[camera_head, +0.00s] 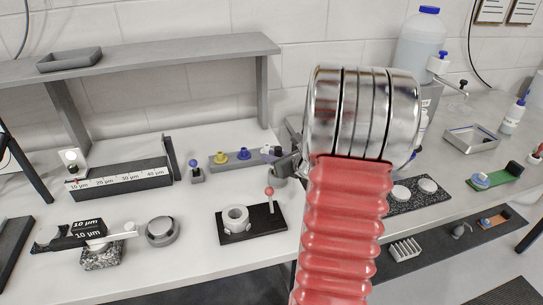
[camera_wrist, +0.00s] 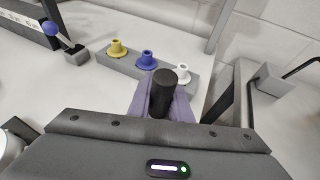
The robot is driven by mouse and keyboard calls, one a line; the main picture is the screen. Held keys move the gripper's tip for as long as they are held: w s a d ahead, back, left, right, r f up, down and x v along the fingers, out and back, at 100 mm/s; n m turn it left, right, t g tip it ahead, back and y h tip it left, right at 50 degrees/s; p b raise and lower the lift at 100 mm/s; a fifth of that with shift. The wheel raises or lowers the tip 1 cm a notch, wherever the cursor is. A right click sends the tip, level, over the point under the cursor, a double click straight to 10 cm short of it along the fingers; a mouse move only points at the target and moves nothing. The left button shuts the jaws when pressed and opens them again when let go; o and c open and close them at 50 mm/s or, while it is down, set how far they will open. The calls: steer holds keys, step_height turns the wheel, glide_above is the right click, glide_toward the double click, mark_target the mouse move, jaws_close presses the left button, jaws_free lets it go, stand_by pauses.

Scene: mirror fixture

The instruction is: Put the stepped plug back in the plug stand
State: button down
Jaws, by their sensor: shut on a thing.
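My gripper (camera_wrist: 165,102) shows in the wrist view with its purple-grey fingers shut around a black cylindrical piece (camera_wrist: 163,80), which looks like the stepped plug. Its lower part is hidden by the fingers and the gripper body. A grey bar (camera_wrist: 124,66), likely the plug stand, lies just beyond the fingers. It carries a yellow, a blue and a white flanged piece. In the head view my gripper (camera_head: 287,163) is at the right end of this bar (camera_head: 217,166), partly hidden by my red arm. I cannot tell whether the black piece touches the bar.
A small block with a blue ball knob (camera_head: 194,165) stands left of the bar. A black plate (camera_head: 250,226) with a white ring and a red-knobbed pin lies in front. A grey shelf (camera_head: 160,54) runs behind. Bare table shows between these.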

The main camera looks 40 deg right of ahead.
steer(key=shift+f, duration=1.4)
stand_by(0.4)
steer(key=c, duration=1.5)
jaws_free()
steer(key=shift+c, duration=0.2)
steer(key=shift+s, duration=0.15)
steer(key=v, duration=1.3)
steer(key=shift+s, duration=0.25)
